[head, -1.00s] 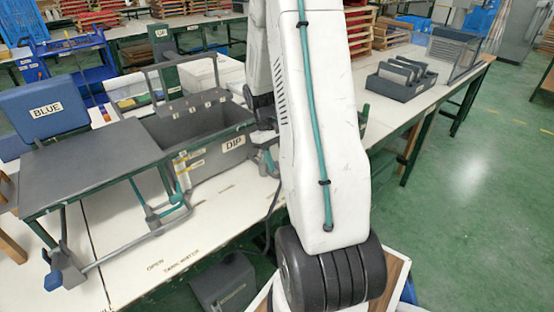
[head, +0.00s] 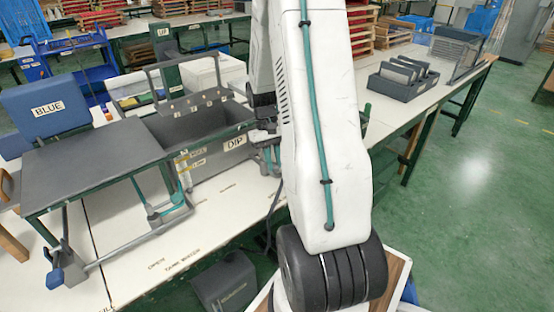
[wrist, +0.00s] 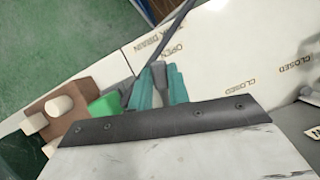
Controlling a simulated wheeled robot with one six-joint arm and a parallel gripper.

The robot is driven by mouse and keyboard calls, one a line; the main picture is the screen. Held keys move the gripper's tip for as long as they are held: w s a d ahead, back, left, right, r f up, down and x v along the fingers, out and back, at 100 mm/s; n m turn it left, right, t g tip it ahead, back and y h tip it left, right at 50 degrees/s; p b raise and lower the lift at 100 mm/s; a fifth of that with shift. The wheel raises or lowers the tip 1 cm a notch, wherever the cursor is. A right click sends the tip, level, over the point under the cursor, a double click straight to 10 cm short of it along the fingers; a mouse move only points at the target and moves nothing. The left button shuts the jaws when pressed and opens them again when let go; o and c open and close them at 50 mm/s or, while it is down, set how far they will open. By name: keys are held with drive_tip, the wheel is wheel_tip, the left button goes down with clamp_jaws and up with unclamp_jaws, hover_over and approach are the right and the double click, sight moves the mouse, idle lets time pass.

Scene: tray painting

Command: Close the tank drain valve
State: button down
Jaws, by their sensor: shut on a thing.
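My gripper (wrist: 158,92) shows in the wrist view as two teal fingers closed on a grey handle (wrist: 159,74), which looks like the drain valve's lever. Printed near it on the white bench are "OPEN" and a partly covered label ending in "DRAIN", with "CLOSED" further right. A brown block (wrist: 68,118) with pale round parts and a green piece lies left of the fingers; I cannot tell whether it belongs to the valve. In the head view my gripper (head: 270,156) is at the front right of the grey DIP tank (head: 235,158), and my arm hides most of the valve.
A grey table with a BLUE box (head: 45,108) and a jointed linkage (head: 160,212) stands left of the tank. A dark hose (wrist: 172,30) runs close to the fingers. A grey rack (head: 403,82) stands at the back right. Green floor is clear on the right.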

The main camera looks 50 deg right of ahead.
drive_tip(key=w+a+m+t+y, duration=0.1)
drive_tip(key=w+m+t, duration=0.1)
drive_tip(key=w+m, duration=0.2)
drive_tip(key=w+a+m+t+y, duration=0.1)
drive_tip(key=w+a+m+t, duration=0.1)
drive_tip(key=m, duration=0.9)
drive_tip(key=shift+w+a+t, duration=0.3)
drive_tip(key=shift+w+t, duration=0.2)
drive_tip(key=shift+w, duration=0.5)
drive_tip(key=shift+w, duration=0.1)
drive_tip(key=c, duration=1.3)
unclamp_jaws()
drive_tip(key=shift+r, duration=0.1)
drive_tip(key=v, duration=0.7)
drive_tip(key=shift+d+r, duration=0.25)
